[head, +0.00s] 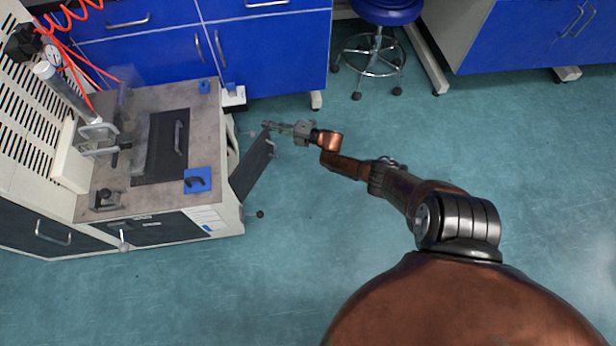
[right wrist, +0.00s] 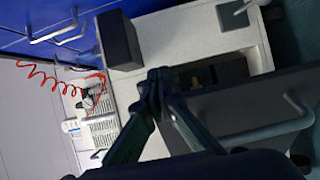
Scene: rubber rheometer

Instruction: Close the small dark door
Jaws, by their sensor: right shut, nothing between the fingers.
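The small dark door (head: 253,166) stands open at the right side of the rheometer cabinet (head: 160,215), swung out over the floor. In the right wrist view the dark door (right wrist: 225,108) shows at the right with its grey bar handle (right wrist: 270,132). My right gripper (head: 268,125) is shut and empty at the top outer end of the door; I cannot tell whether it touches the door. In the right wrist view the closed fingers (right wrist: 158,76) point toward the cabinet, with the dark opening (right wrist: 215,72) behind them. My left gripper is not in view.
Blue drawer units (head: 265,60) stand behind the cabinet. A blue stool (head: 385,12) is at the top. A blue block (head: 197,180) and a dark lid with a handle (head: 160,147) are on the cabinet top. The floor (head: 300,250) to the right is clear.

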